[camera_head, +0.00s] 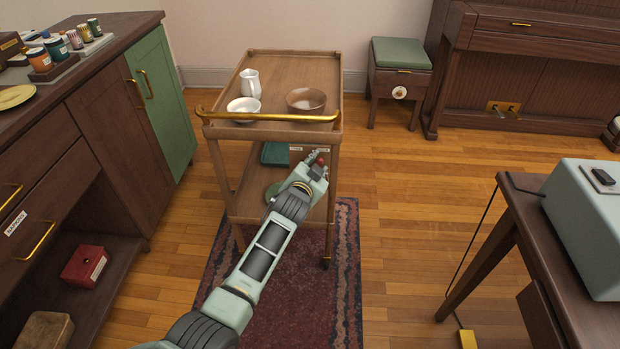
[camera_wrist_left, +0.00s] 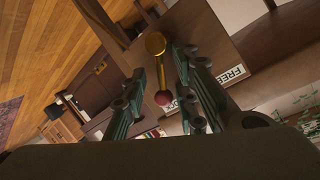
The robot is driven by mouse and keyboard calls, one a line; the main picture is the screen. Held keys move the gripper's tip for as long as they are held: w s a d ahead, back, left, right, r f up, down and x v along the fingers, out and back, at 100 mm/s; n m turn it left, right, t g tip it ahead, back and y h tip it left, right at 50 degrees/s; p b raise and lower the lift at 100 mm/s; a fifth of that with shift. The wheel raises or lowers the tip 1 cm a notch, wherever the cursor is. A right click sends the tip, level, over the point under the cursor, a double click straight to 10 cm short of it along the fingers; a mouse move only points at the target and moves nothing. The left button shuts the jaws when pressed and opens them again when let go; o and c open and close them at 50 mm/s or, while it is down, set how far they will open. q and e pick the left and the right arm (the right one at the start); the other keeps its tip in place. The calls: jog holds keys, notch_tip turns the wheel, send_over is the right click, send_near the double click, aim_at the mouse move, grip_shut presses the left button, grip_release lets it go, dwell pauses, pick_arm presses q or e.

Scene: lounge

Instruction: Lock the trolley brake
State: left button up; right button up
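The wooden trolley (camera_head: 290,70) stands on the floor with a brass push bar (camera_head: 270,116) at its near end. Its brake lever, a brass rod with a brass ball (camera_wrist_left: 155,43) at one end and a red knob (camera_wrist_left: 163,98) at the other, shows in the left wrist view beside a panel labelled FREE (camera_wrist_left: 233,74). My left gripper (camera_head: 318,168) is below the trolley's top near this panel. In the left wrist view its fingers (camera_wrist_left: 162,62) are apart, with the lever between them; neither finger clearly touches it. My right gripper is out of view.
A white jug (camera_head: 250,82), a white bowl (camera_head: 244,108) and a brown bowl (camera_head: 306,100) stand on the trolley's top. A cabinet (camera_head: 110,110) is to the left, a dark table (camera_head: 540,215) to the right. A patterned rug (camera_head: 335,285) lies under the trolley's near end.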

pick_arm(q)
jog(key=v, duration=1.1)
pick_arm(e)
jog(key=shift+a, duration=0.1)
pick_arm(q)
jog(key=shift+d+f, duration=0.1)
